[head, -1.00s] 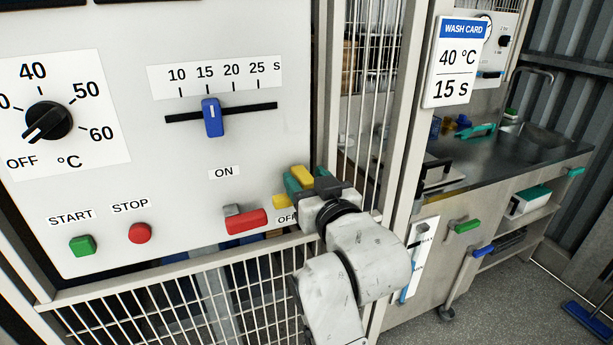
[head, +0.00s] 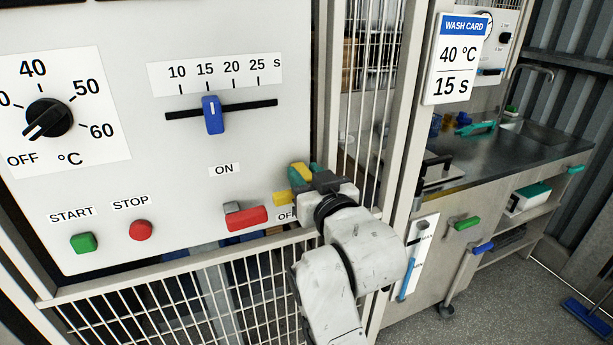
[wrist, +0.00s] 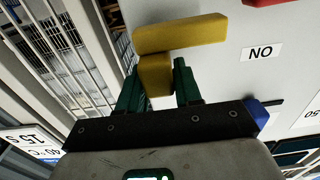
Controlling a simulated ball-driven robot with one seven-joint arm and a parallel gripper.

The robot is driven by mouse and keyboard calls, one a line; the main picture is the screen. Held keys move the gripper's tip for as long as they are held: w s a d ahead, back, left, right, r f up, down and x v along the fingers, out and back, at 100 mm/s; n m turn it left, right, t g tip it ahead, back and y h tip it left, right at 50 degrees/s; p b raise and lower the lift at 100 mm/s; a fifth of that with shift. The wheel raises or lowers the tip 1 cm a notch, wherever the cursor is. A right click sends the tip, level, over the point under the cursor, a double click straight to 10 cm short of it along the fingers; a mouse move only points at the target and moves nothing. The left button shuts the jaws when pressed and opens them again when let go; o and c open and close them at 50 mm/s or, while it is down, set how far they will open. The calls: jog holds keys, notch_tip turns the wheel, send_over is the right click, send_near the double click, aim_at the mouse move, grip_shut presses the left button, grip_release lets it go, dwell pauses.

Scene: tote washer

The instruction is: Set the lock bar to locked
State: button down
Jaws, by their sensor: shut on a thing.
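The lock bar appears to be the yellow piece (head: 282,199) at the panel's lower right edge, beside the red ON/OFF switch. In the wrist view the yellow bar (wrist: 180,33) runs along the panel, with a yellow block at one end between my green fingers. My gripper (head: 304,174) is shut on this yellow block; it also shows in the wrist view (wrist: 160,84). My gripper hides part of the bar in the head view. No lock marking for the bar is readable.
The red switch (head: 246,217), green START button (head: 83,243), red STOP button (head: 141,230) and blue slider (head: 212,115) are on the same panel. The mesh guard (head: 190,300) lies below. A sink counter (head: 500,155) stands at right.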

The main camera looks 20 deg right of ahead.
jog(key=a+b, duration=0.1)
jog(key=a, duration=0.3)
jog(key=shift+f, duration=0.15)
jog(key=shift+a, duration=0.45)
jog(key=c, duration=0.8)
grip_release()
jog(key=shift+a, duration=0.15)
jog(key=shift+c, duration=0.2)
jog(key=shift+s, duration=0.15)
jog(key=s+b, duration=0.1)
jog(key=s, duration=0.9)
jog(key=shift+s+b, duration=0.25)
jog(key=shift+b, duration=0.1)
